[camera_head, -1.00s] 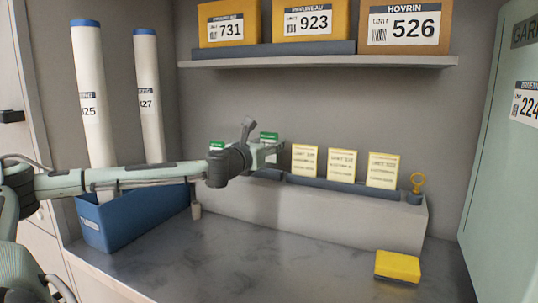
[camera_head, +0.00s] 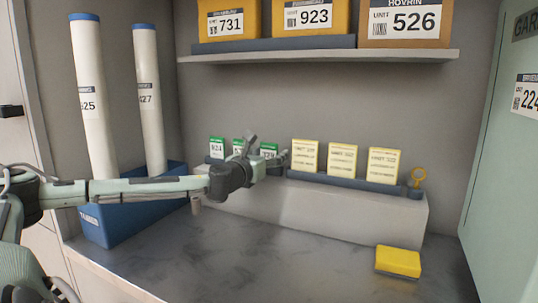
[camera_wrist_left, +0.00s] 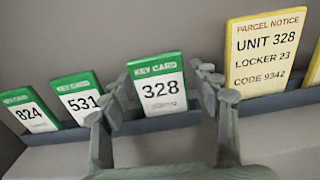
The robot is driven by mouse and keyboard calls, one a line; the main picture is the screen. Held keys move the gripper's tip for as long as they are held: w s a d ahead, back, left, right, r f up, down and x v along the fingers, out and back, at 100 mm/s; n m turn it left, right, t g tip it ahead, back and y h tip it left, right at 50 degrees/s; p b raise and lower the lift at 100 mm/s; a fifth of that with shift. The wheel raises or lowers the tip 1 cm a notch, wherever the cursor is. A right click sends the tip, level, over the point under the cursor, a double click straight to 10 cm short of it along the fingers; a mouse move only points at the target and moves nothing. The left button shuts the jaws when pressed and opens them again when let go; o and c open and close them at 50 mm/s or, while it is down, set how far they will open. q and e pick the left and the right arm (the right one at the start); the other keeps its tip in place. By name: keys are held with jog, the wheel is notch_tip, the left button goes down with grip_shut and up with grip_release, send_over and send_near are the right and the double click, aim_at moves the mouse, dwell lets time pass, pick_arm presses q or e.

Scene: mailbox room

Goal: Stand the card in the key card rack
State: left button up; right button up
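The green-topped key card 328 (camera_wrist_left: 158,88) stands upright, slightly leaning, in the dark blue rack (camera_wrist_left: 75,137) in the left wrist view. In the head view this card (camera_head: 268,150) shows just behind my left gripper (camera_head: 284,160). In the wrist view the left gripper's fingers (camera_wrist_left: 163,98) are spread, one on each side of the card. A gap shows on the card's right side; whether the left finger touches it I cannot tell. Key cards 531 (camera_wrist_left: 80,98) and 824 (camera_wrist_left: 30,110) stand to its left. My right gripper is out of view.
Several yellow parcel notices (camera_head: 342,160) stand to the right, the nearest (camera_wrist_left: 264,52) close to the right finger. A brass key (camera_head: 417,178) stands at the ledge's end. A yellow sponge-like block (camera_head: 398,262) lies on the counter. A blue bin (camera_head: 130,222) holds tubes. A shelf (camera_head: 320,56) hangs above.

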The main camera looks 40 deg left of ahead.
aim_at(269, 154)
pick_arm(q)
jog(key=shift+r, duration=0.2)
jog(key=shift+s+f, duration=0.1)
jog(key=shift+s, duration=0.05)
jog(key=shift+s+d, duration=0.1)
jog(key=shift+s, duration=0.15)
jog(key=shift+s+b, duration=0.25)
jog(key=shift+b, duration=0.15)
jog(key=shift+b+v, duration=0.45)
jog(key=shift+v, duration=0.55)
jog(key=v, duration=0.8)
jog(key=shift+s+d+b, duration=0.2)
jog(key=shift+s+b, duration=0.15)
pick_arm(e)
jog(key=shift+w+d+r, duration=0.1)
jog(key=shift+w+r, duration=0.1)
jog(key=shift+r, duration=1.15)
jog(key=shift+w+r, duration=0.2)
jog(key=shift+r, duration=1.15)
